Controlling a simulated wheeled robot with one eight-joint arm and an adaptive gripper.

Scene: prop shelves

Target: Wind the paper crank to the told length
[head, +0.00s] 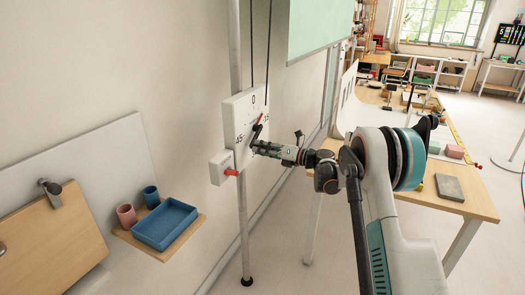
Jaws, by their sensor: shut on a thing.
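A white dial plate (231,112) is mounted on a pole by the wall, with "0" at its top and "45" marks at its sides. The dark crank arm (256,131) crosses the dial, with a small red part (261,118) near its upper end. My gripper (253,147) reaches the lower end of the crank from the right and is shut on the crank handle, which its fingers mostly hide. A white box with a red knob (232,172) sits at the dial's lower left. The pale green paper (317,27) hangs at the top; its full length is out of view.
A small wall shelf holds a blue tray (165,223), a pink cup (126,215) and a blue cup (151,196). A wooden table (472,198) with a grey block (450,188) stands at right. The floor below the dial is clear.

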